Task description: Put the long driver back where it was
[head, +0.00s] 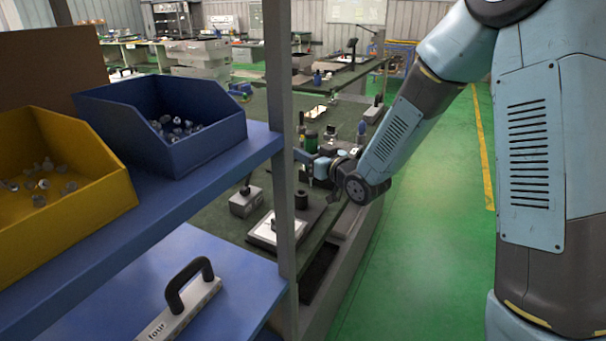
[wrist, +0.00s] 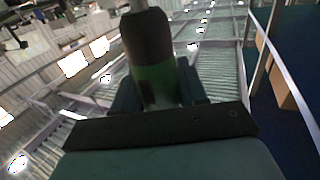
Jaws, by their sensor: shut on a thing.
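The long driver has a thick handle, dark at one end and green at the other, and shows large in the wrist view (wrist: 152,50). My gripper (wrist: 158,92) is shut on this handle, with one finger on each side of it. In the head view my gripper (head: 318,160) is small and far off, over the green workbench (head: 215,240). A small green and dark piece there (head: 311,142) looks like the same handle. The driver's shaft and tip cannot be made out. I cannot tell where its former place is.
A blue shelf (head: 235,160) with a yellow bin (head: 90,190) and a blue bin (head: 205,150) of small parts stands at the near left. Its grey post (head: 283,200) partly blocks the bench. Grey boxes (head: 245,203) and a white-topped device (head: 265,235) are on the bench. Green floor at right is clear.

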